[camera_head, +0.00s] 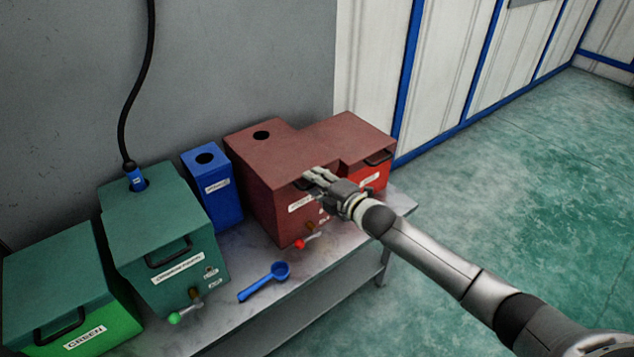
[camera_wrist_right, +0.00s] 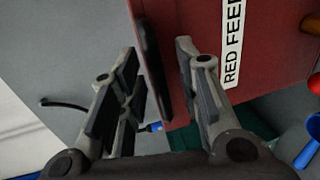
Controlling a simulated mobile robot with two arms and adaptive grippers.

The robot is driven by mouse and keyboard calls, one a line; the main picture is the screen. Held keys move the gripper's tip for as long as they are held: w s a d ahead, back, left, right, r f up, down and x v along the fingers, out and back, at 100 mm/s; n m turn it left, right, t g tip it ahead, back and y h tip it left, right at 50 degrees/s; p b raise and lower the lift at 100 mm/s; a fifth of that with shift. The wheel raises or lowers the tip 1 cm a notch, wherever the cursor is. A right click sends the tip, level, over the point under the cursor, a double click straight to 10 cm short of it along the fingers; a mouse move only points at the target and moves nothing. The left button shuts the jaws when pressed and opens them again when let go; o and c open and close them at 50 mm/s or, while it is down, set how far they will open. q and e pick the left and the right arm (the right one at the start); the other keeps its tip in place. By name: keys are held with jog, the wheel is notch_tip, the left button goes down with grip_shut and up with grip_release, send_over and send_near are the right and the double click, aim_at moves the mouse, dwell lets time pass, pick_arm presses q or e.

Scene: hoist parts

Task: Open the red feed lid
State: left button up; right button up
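The red feed box (camera_head: 284,218) stands on the bench with its dark red lid (camera_head: 262,158) shut. A black handle (camera_head: 301,185) is on the front of the lid, partly hidden by my right gripper (camera_head: 316,178). In the right wrist view, the handle (camera_wrist_right: 153,70) stands between the spread fingers of my right gripper (camera_wrist_right: 158,88), beside the RED FEED label (camera_wrist_right: 232,45). The fingers are open, with gaps seen on both sides of the handle. My left gripper is in neither view.
A second red box (camera_head: 369,180) stands close on the right. A blue box (camera_head: 212,192), a green feed box (camera_head: 165,270) and another green box (camera_head: 60,290) stand left. A blue scoop (camera_head: 265,281) lies in front, near a red-knobbed tap (camera_head: 301,243). The floor at right is clear.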

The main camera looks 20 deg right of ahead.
grip_shut()
dwell(0.4)
